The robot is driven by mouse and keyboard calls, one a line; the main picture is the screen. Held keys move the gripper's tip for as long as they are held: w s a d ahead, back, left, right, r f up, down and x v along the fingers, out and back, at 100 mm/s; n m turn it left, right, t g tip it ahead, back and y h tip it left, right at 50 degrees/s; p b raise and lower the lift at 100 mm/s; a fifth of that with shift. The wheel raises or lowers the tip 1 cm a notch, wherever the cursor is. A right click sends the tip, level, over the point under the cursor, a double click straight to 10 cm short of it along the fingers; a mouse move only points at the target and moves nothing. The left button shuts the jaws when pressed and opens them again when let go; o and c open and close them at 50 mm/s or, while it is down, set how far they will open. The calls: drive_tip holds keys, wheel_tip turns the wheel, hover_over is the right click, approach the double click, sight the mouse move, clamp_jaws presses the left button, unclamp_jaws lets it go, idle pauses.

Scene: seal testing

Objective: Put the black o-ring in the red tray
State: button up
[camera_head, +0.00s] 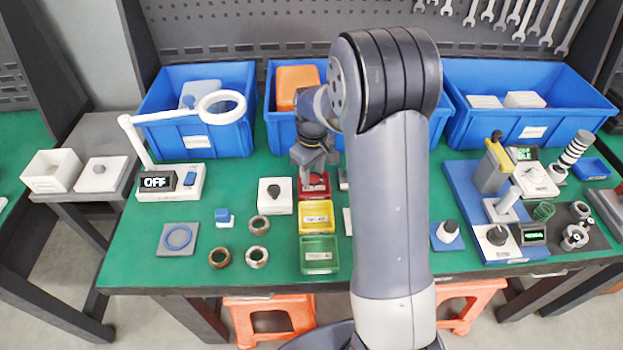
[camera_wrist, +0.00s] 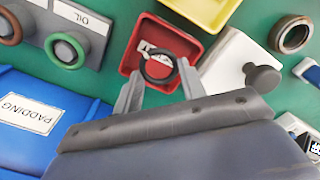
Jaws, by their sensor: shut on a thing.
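The red tray (camera_head: 318,194) stands at the back of a row of small trays on the green bench. It also shows in the wrist view (camera_wrist: 138,41), with a white label inside. The black o-ring (camera_wrist: 146,73) is between my fingertips in the wrist view, and my gripper (camera_wrist: 159,72) is shut on it. The ring appears over the red tray's inside; I cannot tell whether it touches the floor of the tray. In the head view my gripper (camera_head: 309,170) is pointing down at the red tray and hides part of it; the ring cannot be made out there.
A yellow tray (camera_head: 317,231) and a green tray (camera_head: 320,267) stand in front of the red one. A white block with a dark knob (camera_head: 275,207) is close on the left. Blue bins (camera_head: 200,145) line the back. Several loose rings lie front left.

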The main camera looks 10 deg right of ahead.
sight(313, 188)
drive_tip(key=shift+f, duration=1.65)
drive_tip(key=shift+f, duration=0.2)
drive_tip(key=o, duration=0.7)
drive_tip(key=shift+r, duration=0.1)
drive_tip(key=shift+o, duration=0.2)
wheel_tip(313, 188, up, 12)
drive_tip(key=shift+r, duration=0.15)
